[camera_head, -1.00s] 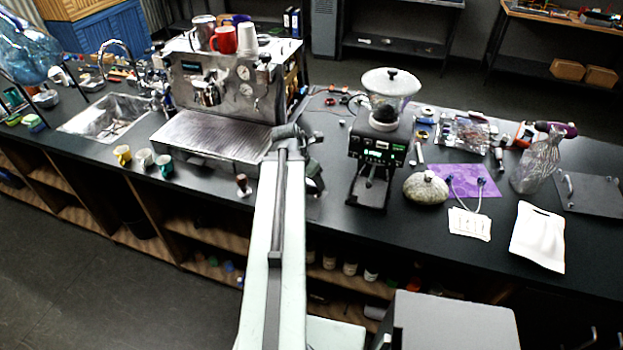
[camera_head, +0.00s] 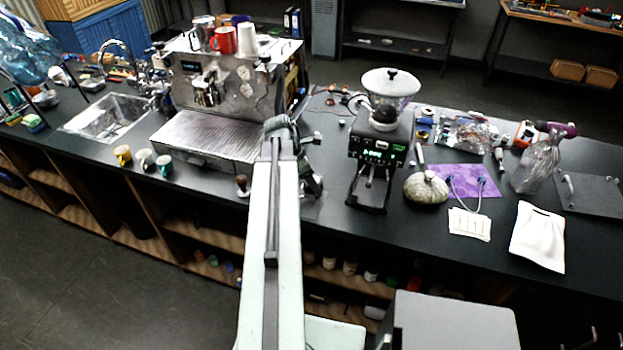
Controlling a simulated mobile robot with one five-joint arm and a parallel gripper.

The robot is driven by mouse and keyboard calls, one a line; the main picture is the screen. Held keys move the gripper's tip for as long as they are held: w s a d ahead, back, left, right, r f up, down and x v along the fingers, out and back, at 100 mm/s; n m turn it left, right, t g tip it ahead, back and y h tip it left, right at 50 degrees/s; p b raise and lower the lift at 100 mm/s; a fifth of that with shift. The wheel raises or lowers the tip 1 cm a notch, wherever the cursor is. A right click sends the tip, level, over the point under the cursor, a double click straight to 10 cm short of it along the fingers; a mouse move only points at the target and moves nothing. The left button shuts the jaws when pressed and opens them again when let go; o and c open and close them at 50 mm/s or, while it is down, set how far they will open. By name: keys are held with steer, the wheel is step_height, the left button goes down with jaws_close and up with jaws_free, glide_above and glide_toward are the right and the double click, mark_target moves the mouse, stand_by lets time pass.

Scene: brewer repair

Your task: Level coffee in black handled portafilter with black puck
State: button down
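My arm reaches up from the bottom of the picture to the counter in front of the espresso machine (camera_head: 225,90). My gripper (camera_head: 313,184) is a dark shape at the right of the arm's end, low over the counter between the machine and the grinder. The arm hides much of it, and I cannot tell whether its fingers are open or shut or hold anything. I cannot make out the black-handled portafilter or the black puck for certain.
A grinder (camera_head: 382,150) stands right of my gripper. A round grey stone-like object (camera_head: 425,188), a purple mat (camera_head: 472,181) and a white bag (camera_head: 538,237) lie farther right.

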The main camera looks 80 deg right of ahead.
step_height(320, 180, up, 8)
steer(key=p, duration=0.8)
steer(key=shift+r, duration=0.1)
stand_by(0.7)
